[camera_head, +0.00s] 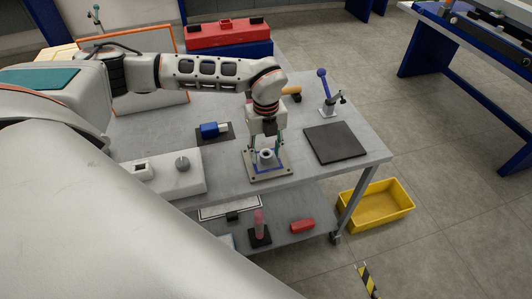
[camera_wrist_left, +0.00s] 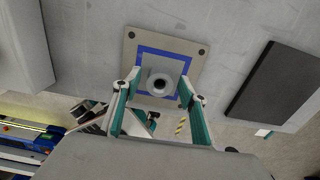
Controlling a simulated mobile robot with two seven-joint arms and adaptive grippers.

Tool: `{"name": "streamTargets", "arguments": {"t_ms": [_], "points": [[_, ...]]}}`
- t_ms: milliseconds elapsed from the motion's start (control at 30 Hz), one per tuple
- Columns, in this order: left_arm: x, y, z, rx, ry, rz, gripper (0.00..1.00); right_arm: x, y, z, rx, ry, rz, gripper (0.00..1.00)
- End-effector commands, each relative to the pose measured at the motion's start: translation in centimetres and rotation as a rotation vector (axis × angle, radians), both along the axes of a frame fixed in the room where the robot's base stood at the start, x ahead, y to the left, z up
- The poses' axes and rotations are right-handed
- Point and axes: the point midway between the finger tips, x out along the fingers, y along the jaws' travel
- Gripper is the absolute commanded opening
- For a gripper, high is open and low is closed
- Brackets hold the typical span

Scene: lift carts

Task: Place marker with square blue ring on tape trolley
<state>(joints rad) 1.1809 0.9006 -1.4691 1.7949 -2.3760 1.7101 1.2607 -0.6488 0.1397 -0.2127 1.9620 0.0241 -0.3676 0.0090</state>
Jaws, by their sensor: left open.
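The marker (camera_head: 257,176) is a beige-grey square plate with a square blue ring and a round, hollow grey knob in its middle. It lies flat on the grey table top near the front edge. In the left wrist view the marker (camera_wrist_left: 195,52) shows its blue ring and corner holes clearly. My left gripper (camera_head: 266,150) points down over it. In the left wrist view my left gripper (camera_wrist_left: 160,82) is open, with one finger on each side of the knob and gaps between. I cannot tell which thing is the tape trolley. My right gripper is not in view.
A dark flat pad (camera_head: 336,143) lies right of the marker. A white block (camera_head: 165,177) and a blue device (camera_head: 210,130) are to its left. A lower shelf (camera_head: 283,228) holds small items. A yellow bin (camera_head: 377,204) and yellow-black striped tape (camera_head: 369,280) are by the floor.

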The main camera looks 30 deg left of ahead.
Motion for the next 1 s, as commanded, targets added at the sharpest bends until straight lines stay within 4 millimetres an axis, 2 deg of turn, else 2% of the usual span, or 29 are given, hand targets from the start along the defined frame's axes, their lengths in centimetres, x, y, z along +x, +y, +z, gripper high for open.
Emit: {"name": "streamTargets", "arguments": {"t_ms": [433, 600, 733, 767, 867, 967, 1000], "points": [[0.1, 0.0, 8.6, -0.001, -0.004, 0.000, 0.42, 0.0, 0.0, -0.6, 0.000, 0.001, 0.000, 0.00], [0.0, 0.0, 10.6, 0.000, -0.004, 0.000, 0.42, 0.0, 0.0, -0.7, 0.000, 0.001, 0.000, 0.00], [-0.2, -0.6, 10.9, -0.015, 0.006, -0.017, 0.42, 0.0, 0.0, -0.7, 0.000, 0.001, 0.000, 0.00], [-0.4, -1.2, 10.6, -0.030, 0.013, -0.034, 0.42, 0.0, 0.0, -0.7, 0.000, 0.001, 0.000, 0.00], [-1.7, -4.8, 9.0, -0.131, 0.047, -0.132, 0.42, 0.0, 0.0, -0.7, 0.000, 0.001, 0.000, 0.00], [-4.2, -11.1, 7.1, -0.322, 0.091, -0.276, 0.42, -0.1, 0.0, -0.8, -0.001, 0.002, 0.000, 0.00], [-5.5, -13.9, 6.6, -0.419, 0.104, -0.333, 0.42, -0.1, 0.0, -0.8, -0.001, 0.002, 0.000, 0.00]]}}
